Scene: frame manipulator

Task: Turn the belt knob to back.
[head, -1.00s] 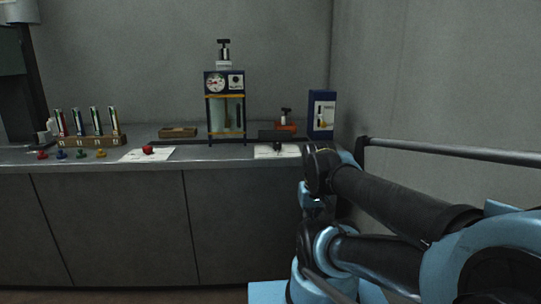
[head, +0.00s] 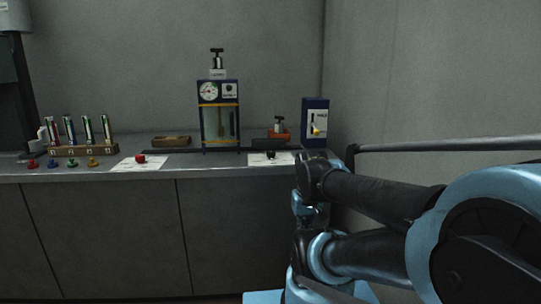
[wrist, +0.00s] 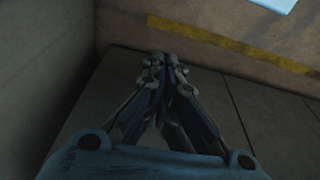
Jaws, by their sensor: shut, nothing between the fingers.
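A tall dark-blue frame with a glass-like front (head: 219,122) stands on the counter. Its top panel has a round white dial (head: 209,92) and a small dark knob on a white plate (head: 230,90). A black T-shaped handle (head: 217,58) sits on top. I cannot tell which part is the belt knob, and its setting is too small to read. The head view shows my arm at the right, but not the fingers clearly.
The grey counter (head: 225,170) carries several coloured tubes in a wooden rack (head: 85,150), a red knob (head: 140,158) and a black knob (head: 271,155) on white sheets, and a blue box (head: 315,121). A dark rail (head: 450,144) runs along the right wall.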

